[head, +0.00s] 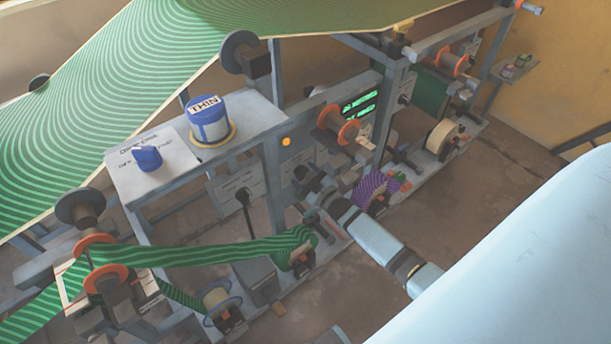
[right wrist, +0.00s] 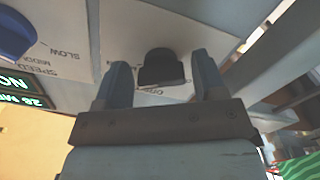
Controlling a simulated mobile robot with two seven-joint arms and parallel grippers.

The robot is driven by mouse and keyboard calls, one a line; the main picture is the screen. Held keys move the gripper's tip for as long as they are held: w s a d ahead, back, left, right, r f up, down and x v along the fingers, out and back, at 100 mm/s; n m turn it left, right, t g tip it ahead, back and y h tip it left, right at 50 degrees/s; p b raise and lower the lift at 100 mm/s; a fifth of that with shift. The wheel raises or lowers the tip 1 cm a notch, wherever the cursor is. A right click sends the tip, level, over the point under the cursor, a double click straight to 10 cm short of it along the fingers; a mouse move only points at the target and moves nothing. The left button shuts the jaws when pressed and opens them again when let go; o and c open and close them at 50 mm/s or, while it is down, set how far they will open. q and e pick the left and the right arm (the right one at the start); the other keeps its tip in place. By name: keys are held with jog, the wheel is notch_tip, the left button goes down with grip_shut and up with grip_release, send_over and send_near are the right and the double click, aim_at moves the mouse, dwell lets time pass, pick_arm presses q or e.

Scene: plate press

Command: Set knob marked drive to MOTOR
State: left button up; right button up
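In the right wrist view a dark knob (right wrist: 162,68) sits on a pale panel (right wrist: 125,30). The two fingers of my right gripper (right wrist: 163,80) stand apart on either side of it, with visible gaps, so the gripper is open. Small print lies by the knob, partly hidden by the gripper; I cannot read MOTOR or drive there. In the head view my right gripper (head: 310,190) reaches in front of the machine's lower front panel (head: 290,165), and the dark knob cannot be made out. My left gripper is not in view.
A blue knob (right wrist: 14,36) near SPEED and SLOW print is at the left. Another blue knob (head: 148,158) and a blue-lidded can (head: 209,120) are on the upper panel. A black-knobbed lever (head: 244,196) and green web (head: 215,257) are left of my gripper.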

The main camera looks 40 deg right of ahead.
jog(key=shift+o, duration=0.4)
jog(key=s+d, duration=0.1)
jog(key=s, duration=1.2)
jog(key=shift+s+p, duration=0.3)
jog(key=shift+s, duration=0.1)
